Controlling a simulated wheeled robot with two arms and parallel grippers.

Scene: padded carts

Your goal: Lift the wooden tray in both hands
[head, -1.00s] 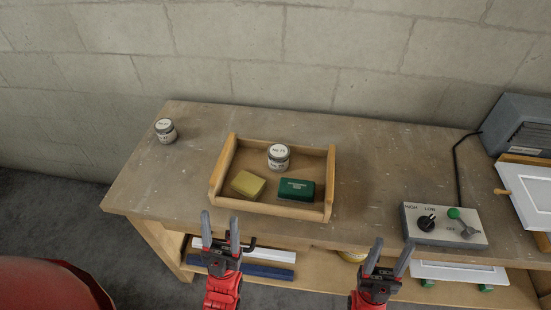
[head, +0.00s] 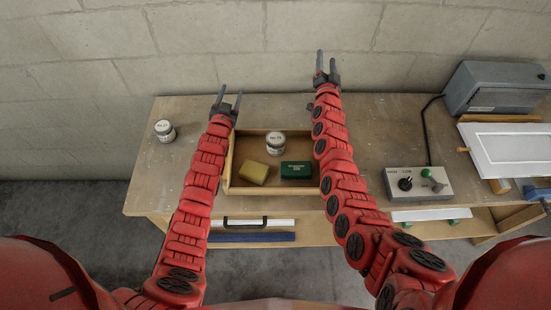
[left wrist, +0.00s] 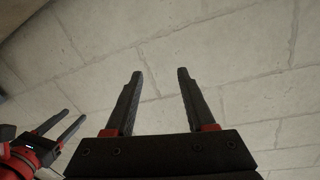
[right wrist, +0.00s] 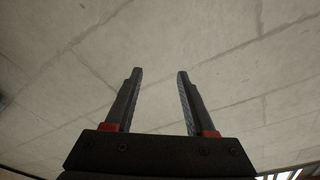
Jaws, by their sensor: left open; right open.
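The wooden tray (head: 255,190) rests on the workbench in the head view. It holds a white-labelled jar (head: 275,144), a yellow block (head: 254,172) and a green box (head: 297,170). My left gripper (head: 228,97) is open and empty, above the tray's far left corner region. My right gripper (head: 328,62) is open and empty, higher in the picture, past the tray's far right corner. My right arm hides the tray's right side, and my left arm covers part of its left side.
Another jar (head: 165,130) stands on the workbench (head: 150,180) left of the tray. A control box (head: 418,183) with a knob and lever sits to the right. A grey machine (head: 497,88) and white panel (head: 505,148) are further right. The block wall (head: 200,45) stands close behind.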

